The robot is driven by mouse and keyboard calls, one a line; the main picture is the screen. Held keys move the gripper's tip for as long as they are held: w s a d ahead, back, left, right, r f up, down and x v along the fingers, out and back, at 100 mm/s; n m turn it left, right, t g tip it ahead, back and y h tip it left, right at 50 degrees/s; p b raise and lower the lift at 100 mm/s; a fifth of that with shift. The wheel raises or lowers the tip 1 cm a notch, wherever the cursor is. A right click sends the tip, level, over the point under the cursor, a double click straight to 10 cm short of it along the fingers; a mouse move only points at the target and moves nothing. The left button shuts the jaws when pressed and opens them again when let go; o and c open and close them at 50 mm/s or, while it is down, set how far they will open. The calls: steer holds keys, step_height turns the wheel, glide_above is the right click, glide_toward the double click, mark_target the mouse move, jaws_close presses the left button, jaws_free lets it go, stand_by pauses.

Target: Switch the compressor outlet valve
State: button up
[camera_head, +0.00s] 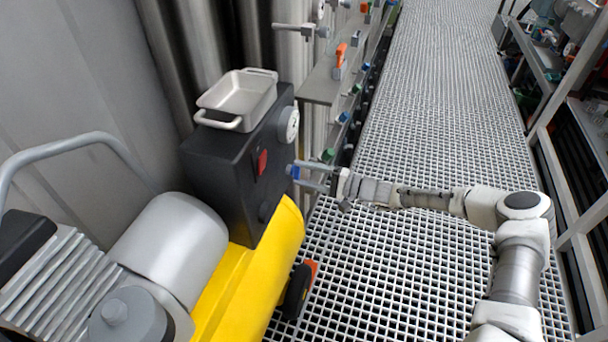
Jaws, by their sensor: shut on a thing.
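The compressor has a black box (225,165) above a yellow tank (262,262). A small blue valve handle (293,171) sticks out from the box's right side; I take it to be the compressor outlet valve. My gripper (304,174) reaches in from the right, its two thin fingers pointing left at the box. The fingers are shut on the blue handle, one on its upper side and one on its lower side. The handle is small here, and its exact turn angle cannot be told.
A grey tray (238,97) sits on top of the black box, near a round gauge (289,124). A red switch (262,161) is on the box. An orange and black drill-like tool (298,290) is beside the tank. The grated walkway (440,110) is clear.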

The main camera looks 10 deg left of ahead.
stand_by(0.5)
steer(key=o, duration=1.4)
steer(key=shift+d, duration=0.1)
steer(key=d+p, duration=0.1)
steer(key=d, duration=0.4)
steer(key=s+d+p, duration=0.1)
steer(key=d, duration=0.5)
steer(key=s+d+p, duration=0.1)
steer(key=d, duration=0.5)
steer(key=shift+s, duration=0.2)
